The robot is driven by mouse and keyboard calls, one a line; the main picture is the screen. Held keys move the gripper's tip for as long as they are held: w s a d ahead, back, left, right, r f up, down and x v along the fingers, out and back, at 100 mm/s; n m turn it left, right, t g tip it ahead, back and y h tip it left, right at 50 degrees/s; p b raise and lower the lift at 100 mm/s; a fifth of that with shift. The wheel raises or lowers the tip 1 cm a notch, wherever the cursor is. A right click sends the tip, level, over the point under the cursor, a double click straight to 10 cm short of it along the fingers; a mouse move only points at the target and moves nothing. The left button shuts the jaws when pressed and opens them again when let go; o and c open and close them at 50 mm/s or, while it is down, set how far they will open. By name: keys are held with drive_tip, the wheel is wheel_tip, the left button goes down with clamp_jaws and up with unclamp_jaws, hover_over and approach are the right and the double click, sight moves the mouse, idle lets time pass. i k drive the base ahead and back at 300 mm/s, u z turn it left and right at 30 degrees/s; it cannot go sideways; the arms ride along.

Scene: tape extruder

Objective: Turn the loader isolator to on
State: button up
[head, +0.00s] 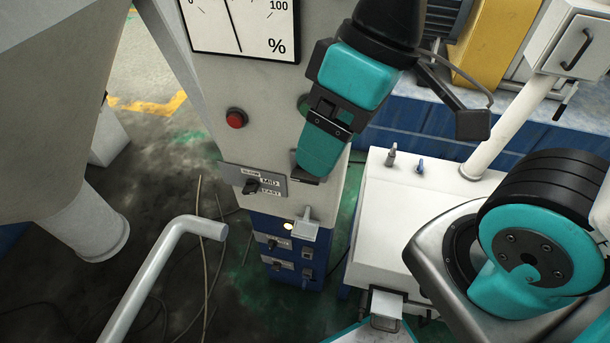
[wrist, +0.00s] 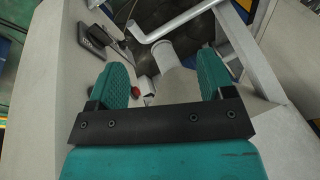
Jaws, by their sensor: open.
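My gripper (head: 319,165) is open and empty, its teal fingers pointing down in front of the right edge of the grey cabinet. In the wrist view the gripper (wrist: 163,72) has a wide gap between its fingertips. Two small rotary switches, the upper (head: 275,243) and the lower (head: 277,266), sit with label plates on the blue lower part of the cabinet, below and left of my gripper. Their labels are too small to read, so I cannot tell which is the loader isolator or how it is set.
A selector plate (head: 254,181) with a black knob and a red button (head: 236,118) are on the cabinet front (head: 215,80). A grey bracket (head: 305,223) juts out near the blue part. A bent pipe (head: 165,265) stands at front left, a white box (head: 400,220) at right.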

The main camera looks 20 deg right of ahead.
sight(299, 174)
drive_tip(key=z, duration=2.1)
drive_tip(key=k, duration=2.4)
drive_tip(key=u, duration=1.3)
drive_tip(key=i, duration=0.8)
